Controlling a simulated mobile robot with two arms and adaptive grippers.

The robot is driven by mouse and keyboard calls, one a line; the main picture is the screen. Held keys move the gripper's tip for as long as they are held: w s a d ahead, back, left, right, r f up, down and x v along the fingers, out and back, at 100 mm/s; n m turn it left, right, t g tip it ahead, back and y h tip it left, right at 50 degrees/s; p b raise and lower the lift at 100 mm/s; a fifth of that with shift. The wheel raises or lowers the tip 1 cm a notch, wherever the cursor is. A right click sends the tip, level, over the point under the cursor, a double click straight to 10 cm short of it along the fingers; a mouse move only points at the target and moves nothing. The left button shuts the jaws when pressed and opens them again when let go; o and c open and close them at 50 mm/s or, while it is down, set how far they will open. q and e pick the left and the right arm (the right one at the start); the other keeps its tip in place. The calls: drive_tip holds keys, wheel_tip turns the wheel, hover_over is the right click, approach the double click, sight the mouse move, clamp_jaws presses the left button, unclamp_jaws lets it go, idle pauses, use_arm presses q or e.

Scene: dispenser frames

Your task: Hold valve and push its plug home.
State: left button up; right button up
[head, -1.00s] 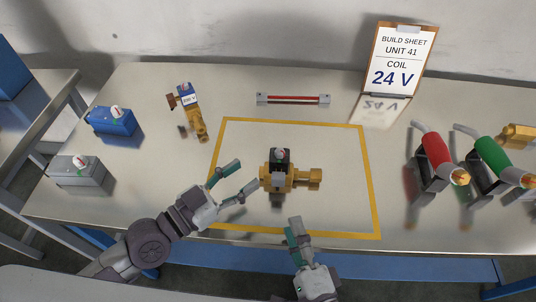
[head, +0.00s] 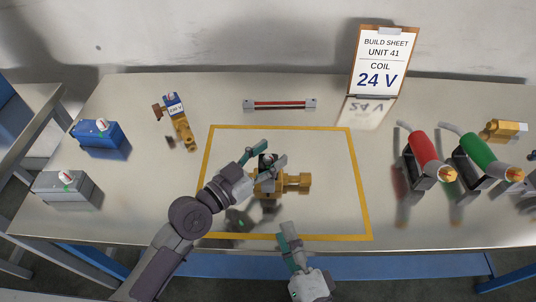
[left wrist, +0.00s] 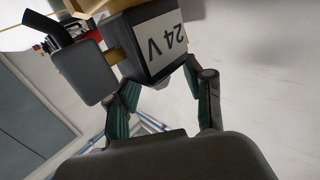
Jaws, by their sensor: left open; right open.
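The brass valve (head: 295,183) lies inside the yellow outline, with a dark coil block mostly hidden behind my left gripper. In the left wrist view the black coil (left wrist: 160,42) carries a "24 V" label. A dark grey plug (left wrist: 84,72) sits beside it, joined by a brass-coloured piece with a visible gap between them. My left gripper (head: 267,156) is open, its fingers on either side of the coil's place; contact cannot be told. In the wrist view the coil is just beyond the fingertips. My right gripper (head: 292,235) is open and empty at the table's front edge, below the valve.
A blue box (head: 100,137) and a grey box (head: 62,186) are at left. Red (head: 425,147) and green (head: 480,150) handled tools stand right. A red rod (head: 280,104) and the build sheet (head: 382,60) are behind.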

use_arm(q)
clamp_jaws()
idle(1.0)
use_arm(e)
drive_tip(key=shift+s+m, duration=0.1)
drive_tip(key=shift+m, duration=0.3)
drive_tip(key=c, duration=0.5)
drive_tip(key=shift+s+a+f+m+h, duration=0.1)
drive_tip(key=shift+s+a+m+h, duration=0.15)
drive_tip(key=shift+m+h, duration=0.4)
clamp_jaws()
drive_tip(key=s+a+m+h, duration=0.3)
drive_tip(key=s+m+h, duration=0.2)
drive_tip(key=m, duration=1.3)
drive_tip(key=shift+a+r+t, duration=0.15)
drive_tip(key=shift+r+t, duration=0.2)
drive_tip(key=shift+t, duration=0.05)
